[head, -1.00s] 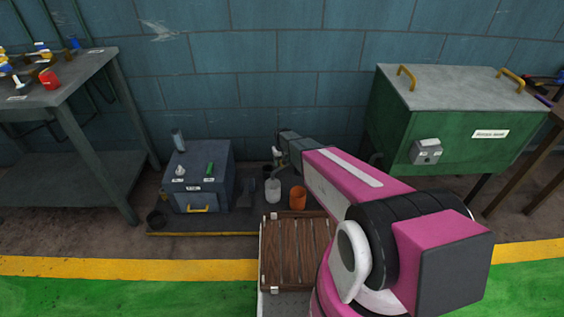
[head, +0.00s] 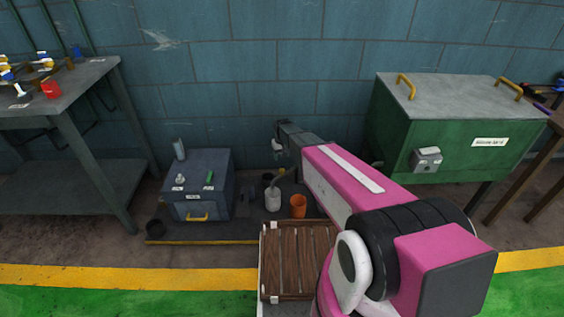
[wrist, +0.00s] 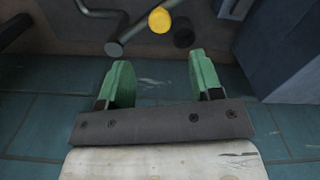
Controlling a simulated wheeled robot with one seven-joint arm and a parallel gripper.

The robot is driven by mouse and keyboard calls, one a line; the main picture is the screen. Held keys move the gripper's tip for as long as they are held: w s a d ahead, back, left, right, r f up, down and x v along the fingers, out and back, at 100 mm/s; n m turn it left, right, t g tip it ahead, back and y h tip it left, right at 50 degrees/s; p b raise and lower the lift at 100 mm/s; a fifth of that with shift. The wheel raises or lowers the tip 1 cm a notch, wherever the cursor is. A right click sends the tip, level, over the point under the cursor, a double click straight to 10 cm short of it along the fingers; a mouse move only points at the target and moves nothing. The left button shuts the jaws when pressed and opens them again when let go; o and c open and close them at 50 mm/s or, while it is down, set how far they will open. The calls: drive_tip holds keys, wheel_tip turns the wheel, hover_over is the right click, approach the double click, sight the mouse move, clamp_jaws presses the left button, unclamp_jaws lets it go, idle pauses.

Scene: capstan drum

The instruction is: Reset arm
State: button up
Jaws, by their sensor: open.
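My arm reaches from the lower right toward the back wall in the head view. My gripper (head: 279,148) is at its far end, small and partly hidden by my arm, in front of the blue wall and above the low dark platform. In the wrist view my gripper (wrist: 162,78) shows two green fingers spread wide apart. Nothing is between them.
A white container (head: 273,201) and an orange cup (head: 298,206) stand below my gripper. A grey-blue box (head: 200,208) with a yellow handle is left of them. A slatted wooden crate (head: 264,262) is in front. A green cabinet (head: 390,150) stands right, a workbench (head: 110,72) left.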

drive_tip(key=shift+r, duration=0.4)
drive_tip(key=s+d+r+m, duration=0.1)
drive_tip(key=s+d+r, duration=0.4)
drive_tip(key=s, duration=0.4)
drive_tip(key=s+d+r+m, duration=0.1)
drive_tip(key=s+d+r, duration=0.4)
drive_tip(key=s, duration=0.5)
drive_tip(key=s+d+r+m, duration=0.1)
drive_tip(key=s+d+r, duration=0.4)
drive_tip(key=s, duration=0.4)
drive_tip(key=shift+s+d+r, duration=0.25)
drive_tip(key=shift+d+r, duration=0.15)
drive_tip(key=shift+r, duration=0.3)
